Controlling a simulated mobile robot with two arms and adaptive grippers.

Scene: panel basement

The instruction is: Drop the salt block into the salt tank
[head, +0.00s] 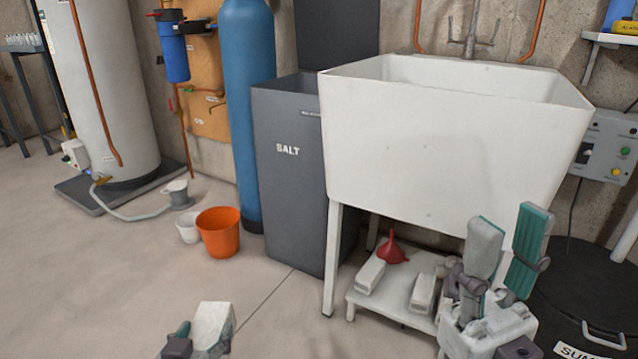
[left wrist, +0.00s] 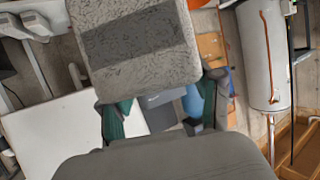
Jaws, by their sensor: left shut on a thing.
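The salt tank (head: 288,195) is a tall dark grey bin marked SALT, in the middle of the head view. Its lid (head: 337,40) stands up behind it and its top is open; its inside is mostly hidden. The salt block (head: 213,322) is pale, low at the bottom of the head view, in front of the tank and apart from it. My left gripper (head: 205,338) is shut on the block. The block (left wrist: 140,60) fills the upper middle of the left wrist view, between teal-padded fingers. My right gripper (head: 510,228) is open and empty, in front of the sink.
A white sink (head: 430,140) stands right against the tank's side. Its low shelf (head: 390,312) holds white packs and a red funnel (head: 393,249). An orange bucket (head: 219,233) and a blue cylinder (head: 247,110) stand left of the tank. The floor before the tank is clear.

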